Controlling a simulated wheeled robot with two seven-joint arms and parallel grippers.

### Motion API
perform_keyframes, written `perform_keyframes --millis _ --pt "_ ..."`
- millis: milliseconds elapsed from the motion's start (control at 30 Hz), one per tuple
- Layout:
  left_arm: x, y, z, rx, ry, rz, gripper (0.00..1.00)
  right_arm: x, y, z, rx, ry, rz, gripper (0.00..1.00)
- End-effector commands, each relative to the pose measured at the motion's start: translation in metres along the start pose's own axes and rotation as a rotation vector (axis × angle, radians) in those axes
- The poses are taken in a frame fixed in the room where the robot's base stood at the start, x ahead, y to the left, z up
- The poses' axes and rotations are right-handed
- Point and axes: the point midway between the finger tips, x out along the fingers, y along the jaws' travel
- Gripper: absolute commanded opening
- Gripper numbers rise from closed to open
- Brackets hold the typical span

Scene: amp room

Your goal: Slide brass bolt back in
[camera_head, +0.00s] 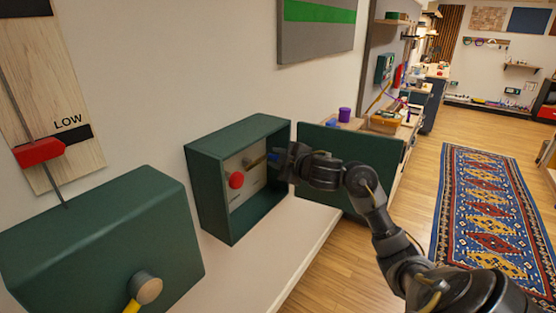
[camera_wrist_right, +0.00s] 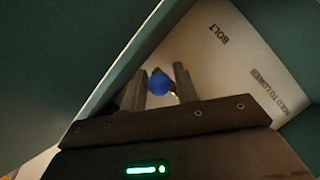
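An open green wall box (camera_head: 208,195) holds a pale panel with a red knob (camera_head: 236,180) and a brass bolt (camera_head: 256,162). A blue ball knob (camera_head: 273,157) shows at the bolt's right end, beside my right gripper (camera_head: 283,160). In the right wrist view the blue knob (camera_wrist_right: 160,83) sits between the two fingers of my right gripper (camera_wrist_right: 158,86), with a small gap on its right. A bit of brass shows behind it. The fingers look open around the knob; whether one touches it I cannot tell. My left gripper is not in view.
The box's green door (camera_head: 350,147) stands open to the right, behind my right arm. A second green box (camera_head: 100,240) with a round knob is at lower left, below a red slider (camera_head: 39,152) marked LOW. A patterned rug (camera_head: 490,220) lies on the floor.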

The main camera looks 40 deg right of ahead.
Motion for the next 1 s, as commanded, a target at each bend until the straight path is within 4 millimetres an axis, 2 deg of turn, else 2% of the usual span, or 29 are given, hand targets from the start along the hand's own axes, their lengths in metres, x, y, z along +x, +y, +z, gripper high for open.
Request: perform_keyframes --millis 200,433,667,833,1000 --pt "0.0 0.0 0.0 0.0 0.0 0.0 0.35 0.0 0.0 0.0 0.0 0.0 0.0 0.28" --pt "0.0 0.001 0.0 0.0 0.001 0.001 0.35 0.0 0.0 0.0 0.001 -0.001 0.0 0.0" --pt "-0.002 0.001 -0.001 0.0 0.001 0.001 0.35 -0.001 -0.001 -0.002 0.0 0.0 -0.001 0.0" --pt "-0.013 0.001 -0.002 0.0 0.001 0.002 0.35 -0.009 -0.016 -0.024 -0.001 0.0 -0.002 0.0" --pt "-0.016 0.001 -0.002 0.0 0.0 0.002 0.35 -0.014 -0.027 -0.033 0.001 0.0 -0.003 0.0"
